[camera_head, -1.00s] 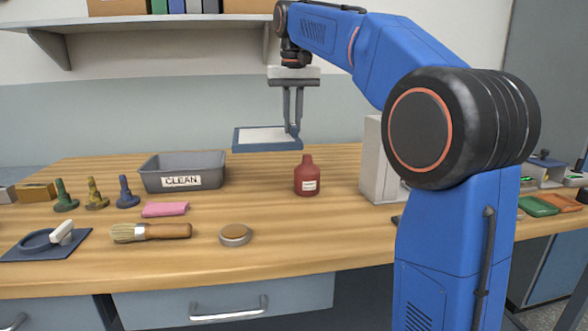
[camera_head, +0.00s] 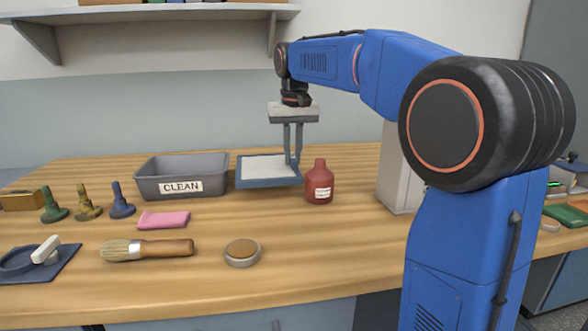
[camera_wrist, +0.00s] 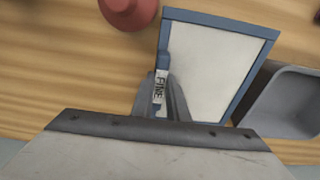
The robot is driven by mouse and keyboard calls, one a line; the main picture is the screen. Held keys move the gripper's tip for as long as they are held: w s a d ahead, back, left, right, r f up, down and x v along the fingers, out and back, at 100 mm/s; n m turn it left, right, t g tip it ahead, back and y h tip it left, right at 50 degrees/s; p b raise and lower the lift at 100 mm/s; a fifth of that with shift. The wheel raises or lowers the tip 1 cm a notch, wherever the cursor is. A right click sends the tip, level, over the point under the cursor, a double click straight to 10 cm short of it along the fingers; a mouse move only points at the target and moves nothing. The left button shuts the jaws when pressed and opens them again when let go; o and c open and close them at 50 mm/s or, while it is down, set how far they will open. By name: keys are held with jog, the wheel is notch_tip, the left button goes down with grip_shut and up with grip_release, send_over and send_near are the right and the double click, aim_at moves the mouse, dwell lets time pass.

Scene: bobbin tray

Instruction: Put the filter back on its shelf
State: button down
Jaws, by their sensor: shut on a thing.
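The filter (camera_head: 266,170) is a flat white panel in a blue frame. My gripper (camera_head: 293,160) points down and is shut on the frame's right edge, holding the filter roughly level beside the grey bin. In the wrist view the filter (camera_wrist: 208,65) shows a label reading "FINE" on its blue edge, close to my gripper (camera_wrist: 165,100). I cannot tell how far above the bench the filter hangs.
A grey bin labelled "CLEAN" (camera_head: 150,180) stands just left of the filter, and a red bottle (camera_head: 319,184) just right. A pink sponge (camera_head: 163,219), a brush (camera_head: 148,250) and a round tin (camera_head: 242,252) lie in front. A pale box (camera_head: 398,170) stands at right.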

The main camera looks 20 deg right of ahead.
aim_at(293, 167)
jog(key=shift+f, duration=2.1)
jog(key=shift+f, duration=0.15)
jog(key=c, duration=1.7)
grip_release()
jog(key=shift+c, duration=0.2)
